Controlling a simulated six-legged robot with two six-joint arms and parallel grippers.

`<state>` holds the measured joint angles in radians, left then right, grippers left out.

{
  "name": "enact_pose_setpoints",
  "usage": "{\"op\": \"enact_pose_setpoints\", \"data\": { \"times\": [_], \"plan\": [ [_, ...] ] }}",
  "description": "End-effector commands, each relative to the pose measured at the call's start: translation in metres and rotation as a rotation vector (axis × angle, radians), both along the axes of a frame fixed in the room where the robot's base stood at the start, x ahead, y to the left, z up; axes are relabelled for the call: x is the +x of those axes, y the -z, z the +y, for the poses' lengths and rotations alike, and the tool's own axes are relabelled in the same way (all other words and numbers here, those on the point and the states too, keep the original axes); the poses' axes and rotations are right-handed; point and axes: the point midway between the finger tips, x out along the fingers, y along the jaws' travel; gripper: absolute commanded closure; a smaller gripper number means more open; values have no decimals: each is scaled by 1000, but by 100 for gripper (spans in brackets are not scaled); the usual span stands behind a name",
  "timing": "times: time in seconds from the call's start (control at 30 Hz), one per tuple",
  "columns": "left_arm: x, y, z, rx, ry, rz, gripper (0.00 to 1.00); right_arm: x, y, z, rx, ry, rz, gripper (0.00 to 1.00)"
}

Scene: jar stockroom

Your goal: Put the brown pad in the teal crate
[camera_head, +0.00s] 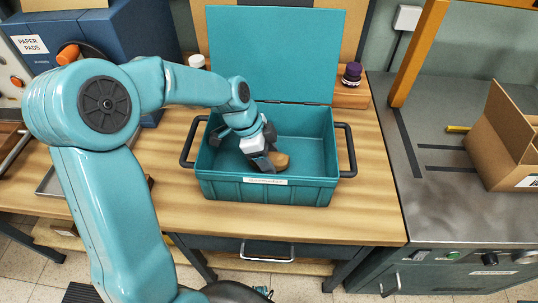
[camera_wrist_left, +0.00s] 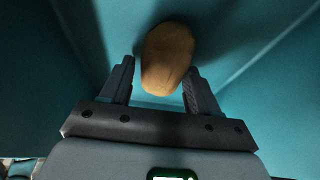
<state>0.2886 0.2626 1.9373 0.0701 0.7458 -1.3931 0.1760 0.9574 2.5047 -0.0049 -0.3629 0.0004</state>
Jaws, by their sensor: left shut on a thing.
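The teal crate (camera_head: 225,189) stands on the wooden table with its lid raised at the back. My left gripper (camera_head: 268,161) reaches down inside the crate and is shut on the brown pad (camera_head: 280,160). The pad is a rounded tan-brown piece, partly hidden by the gripper in the head view. In the left wrist view the pad (camera_wrist_left: 167,55) shows at the fingertips of my left gripper (camera_wrist_left: 158,85), with teal crate walls around it. I cannot tell whether the pad touches the crate floor. My right gripper is not in view.
A blue paper pads box (camera_head: 70,45) stands at the back left. A purple-lidded jar (camera_head: 352,73) stands behind the crate on the right. A grey bench (camera_head: 430,190) with an open cardboard box (camera_head: 510,140) is at the right. The wooden table (camera_head: 375,200) is clear right of the crate.

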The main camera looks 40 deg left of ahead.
Motion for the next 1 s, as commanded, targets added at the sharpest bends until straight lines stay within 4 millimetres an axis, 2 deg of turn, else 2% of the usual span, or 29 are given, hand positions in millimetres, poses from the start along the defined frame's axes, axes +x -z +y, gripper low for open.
{"op": "enact_pose_setpoints", "data": {
  "times": [0.03,0.07,0.1,0.13,0.37,0.5,0.8,1.0],
  "plan": [
    [0,3,0,0,0,0,68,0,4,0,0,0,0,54],
    [0,2,0,0,0,0,33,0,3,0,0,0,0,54],
    [0,1,0,0,0,0,20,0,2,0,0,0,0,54],
    [0,1,0,0,0,0,14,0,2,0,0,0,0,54],
    [0,1,0,0,0,0,14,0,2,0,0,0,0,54],
    [0,-6,2,0,-1,-2,14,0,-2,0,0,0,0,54],
    [-11,-55,19,1,-2,-4,14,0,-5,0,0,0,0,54],
    [-15,-70,24,0,0,0,14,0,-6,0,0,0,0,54]
  ]
}}
